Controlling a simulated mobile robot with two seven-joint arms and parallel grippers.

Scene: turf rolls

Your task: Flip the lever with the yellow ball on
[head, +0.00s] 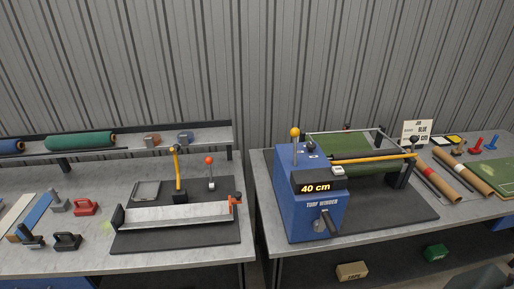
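The lever with the yellow ball (295,132) stands close to upright on top of the blue turf winder box (317,224), near its back left. A short black knob (311,147) is just right of the lever. The winder display (316,188) reads "40 cm", and a dark crank handle (327,222) is on the box front. A roll of green turf (372,169) lies in the winder frame to the right. Neither of my grippers shows in the head view.
The left bench holds a red-ball lever (209,161), a yellow-handled tool (176,155) and a metal trough (178,214). A gap separates the benches. Brown rolls (436,180) and a sign (416,132) are right of the winder. A corrugated wall stands behind.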

